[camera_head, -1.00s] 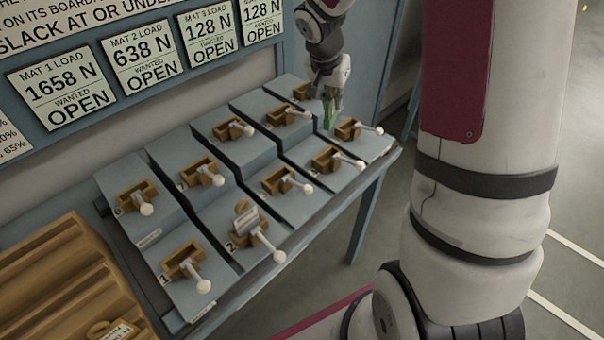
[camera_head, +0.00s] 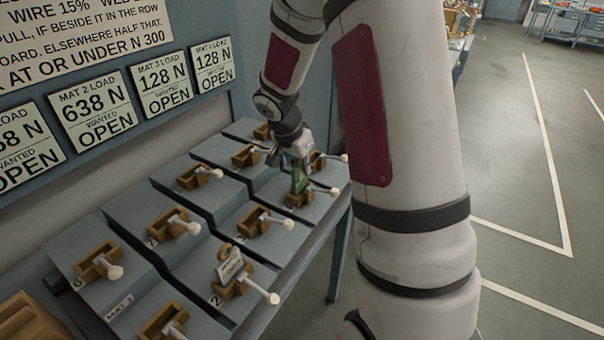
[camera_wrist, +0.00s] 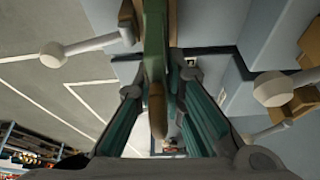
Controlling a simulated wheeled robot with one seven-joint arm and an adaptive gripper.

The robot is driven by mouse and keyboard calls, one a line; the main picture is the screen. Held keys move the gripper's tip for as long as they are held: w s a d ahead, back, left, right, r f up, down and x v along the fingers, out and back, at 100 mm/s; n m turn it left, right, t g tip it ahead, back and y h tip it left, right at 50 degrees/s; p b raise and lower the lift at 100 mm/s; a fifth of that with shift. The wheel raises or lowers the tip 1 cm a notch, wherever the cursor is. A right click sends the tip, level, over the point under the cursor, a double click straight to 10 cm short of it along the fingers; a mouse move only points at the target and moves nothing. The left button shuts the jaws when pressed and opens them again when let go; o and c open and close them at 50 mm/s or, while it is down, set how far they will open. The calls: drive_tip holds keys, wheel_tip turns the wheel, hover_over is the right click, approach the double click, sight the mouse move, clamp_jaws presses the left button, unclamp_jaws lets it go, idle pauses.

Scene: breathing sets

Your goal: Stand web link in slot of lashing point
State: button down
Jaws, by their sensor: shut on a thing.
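My gripper (camera_head: 297,160) is shut on a green web link (camera_head: 298,181). In the wrist view the link (camera_wrist: 155,45) stands between the two teal-padded fingers (camera_wrist: 160,120), with a brown rounded end toward the palm. In the head view the link's lower end is at a wooden lashing point (camera_head: 302,202) in the front row. I cannot tell whether it is above the slot or in it. The wooden edge (camera_wrist: 128,18) of a lashing point shows beside the link in the wrist view.
Several other wooden lashing points (camera_head: 98,263) with white ball-ended levers stand on the stepped grey bench. A tan tagged link (camera_head: 229,265) stands in lashing point 2 (camera_head: 238,288). Load signs (camera_head: 92,115) hang behind. Open floor (camera_head: 510,180) lies right.

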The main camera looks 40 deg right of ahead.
drive_tip(key=shift+f, duration=1.15)
drive_tip(key=shift+f, duration=0.1)
drive_tip(key=c, duration=1.7)
unclamp_jaws()
drive_tip(key=shift+o, duration=0.2)
drive_tip(key=v, duration=1.2)
drive_tip(key=s+a+r+n+t+y, duration=0.1)
drive_tip(key=s+a+r+n, duration=0.5)
drive_tip(key=s+a+r, duration=0.25)
drive_tip(key=s+a+r+n+t+y, duration=0.1)
drive_tip(key=s+a+n, duration=0.3)
drive_tip(key=s, duration=0.2)
drive_tip(key=s+a+r+n+t+y, duration=0.1)
drive_tip(key=s+a+n+y, duration=0.1)
drive_tip(key=s+a+n, duration=0.2)
drive_tip(key=shift+s+n, duration=0.5)
drive_tip(key=shift+s, duration=1.25)
